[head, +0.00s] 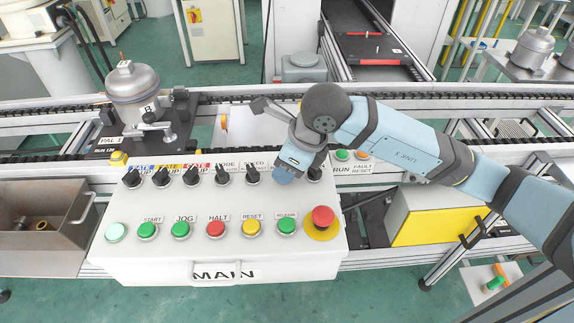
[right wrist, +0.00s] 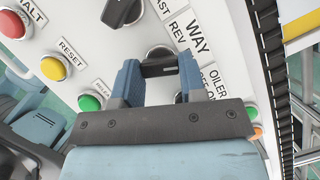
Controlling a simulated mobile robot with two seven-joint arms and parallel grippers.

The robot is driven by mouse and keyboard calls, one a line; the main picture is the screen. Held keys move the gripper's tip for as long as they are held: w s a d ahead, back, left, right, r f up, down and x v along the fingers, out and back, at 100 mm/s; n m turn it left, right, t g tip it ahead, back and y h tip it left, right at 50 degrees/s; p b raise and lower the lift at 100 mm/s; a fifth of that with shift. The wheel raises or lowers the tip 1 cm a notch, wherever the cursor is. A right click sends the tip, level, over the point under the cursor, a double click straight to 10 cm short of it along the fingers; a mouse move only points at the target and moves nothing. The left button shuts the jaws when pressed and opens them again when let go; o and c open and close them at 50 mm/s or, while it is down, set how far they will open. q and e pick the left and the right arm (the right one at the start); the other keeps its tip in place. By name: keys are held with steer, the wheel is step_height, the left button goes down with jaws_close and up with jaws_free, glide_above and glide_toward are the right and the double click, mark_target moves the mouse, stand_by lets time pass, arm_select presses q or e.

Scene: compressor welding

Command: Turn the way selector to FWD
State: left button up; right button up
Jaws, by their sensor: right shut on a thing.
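The main control panel (head: 160,265) has a row of black selector knobs above a row of buttons. My right gripper (head: 284,176) is over the right part of the knob row and hides the way selector in the head view. In the right wrist view, the way selector (right wrist: 158,64) is a dark knob between the blue fingertips of my right gripper (right wrist: 160,80), which is shut on its handle. The WAY label (right wrist: 197,38) and the REV label (right wrist: 178,31) show beside it. The FWD label is hidden, and I cannot tell where the knob points. My left gripper is not in view.
The speed selector (head: 252,175) is just left of my right gripper. A red emergency button (head: 322,216) on a yellow base and the green button (head: 286,226) lie below it. A conveyor (head: 230,148) runs behind the panel. A metal bin (head: 40,250) stands at the left.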

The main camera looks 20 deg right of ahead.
stand_by(0.3)
steer(key=o, duration=0.9)
steer(key=v, duration=1.4)
steer(key=shift+p, duration=0.3)
steer(key=shift+s+f, duration=0.1)
steer(key=shift+f, duration=0.05)
